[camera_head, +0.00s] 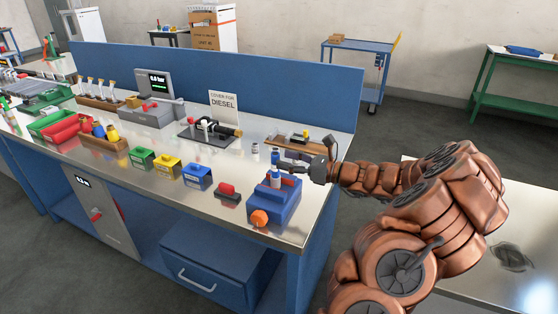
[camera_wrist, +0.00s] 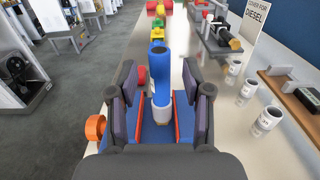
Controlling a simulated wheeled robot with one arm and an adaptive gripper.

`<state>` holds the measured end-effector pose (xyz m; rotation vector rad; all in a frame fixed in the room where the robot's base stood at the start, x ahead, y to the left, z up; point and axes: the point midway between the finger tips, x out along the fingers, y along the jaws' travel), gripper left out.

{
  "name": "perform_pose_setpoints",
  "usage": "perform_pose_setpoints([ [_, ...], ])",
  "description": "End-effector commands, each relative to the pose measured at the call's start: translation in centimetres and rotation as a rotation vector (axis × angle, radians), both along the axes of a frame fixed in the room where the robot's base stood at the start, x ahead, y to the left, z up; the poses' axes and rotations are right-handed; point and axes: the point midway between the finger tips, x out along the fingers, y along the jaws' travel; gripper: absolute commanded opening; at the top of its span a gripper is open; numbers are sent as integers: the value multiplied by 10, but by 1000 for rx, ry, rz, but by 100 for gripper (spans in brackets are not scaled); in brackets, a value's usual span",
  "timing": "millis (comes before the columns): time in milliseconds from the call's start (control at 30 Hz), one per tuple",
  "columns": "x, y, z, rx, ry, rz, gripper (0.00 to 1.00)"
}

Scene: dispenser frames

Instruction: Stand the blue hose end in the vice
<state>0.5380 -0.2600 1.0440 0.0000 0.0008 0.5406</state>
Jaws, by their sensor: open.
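The blue hose end (camera_wrist: 157,68) has a blue upper part and a whitish lower part. It stands roughly upright between the red-lined jaws of the blue vice (camera_wrist: 146,134). In the head view, the hose end (camera_head: 276,175) rises above the vice (camera_head: 286,208), which has an orange knob. My gripper (camera_wrist: 158,92) is open, with one dark finger on each side of the hose end and visible gaps between. In the head view, my gripper (camera_head: 294,170) reaches over the vice from the right. The hose end's foot is hard to make out between the jaws.
A red-topped block (camera_head: 228,191) sits left of the vice. Blue (camera_head: 197,177), yellow (camera_head: 168,167) and green (camera_head: 142,158) bins continue leftward. Small labelled containers (camera_wrist: 248,88) and a wooden board (camera_head: 300,144) lie behind the vice. A blue panel (camera_head: 220,75) closes the bench's back.

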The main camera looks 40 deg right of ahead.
Motion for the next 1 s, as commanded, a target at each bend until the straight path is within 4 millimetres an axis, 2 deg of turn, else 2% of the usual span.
perform_pose_setpoints([
  [200, -34, -21, -1, -1, -3, -3, 50],
  [400, -58, -36, -1, -1, -1, -2, 50],
  [600, -70, -42, 0, 2, -1, 1, 50],
  [767, -72, -42, 0, 1, 0, 3, 50],
  [867, -69, -33, 2, -16, 0, 25, 50],
  [967, -63, -1, 7, -77, -3, 104, 50],
  [1000, -61, 19, 11, -116, -5, 154, 50],
])
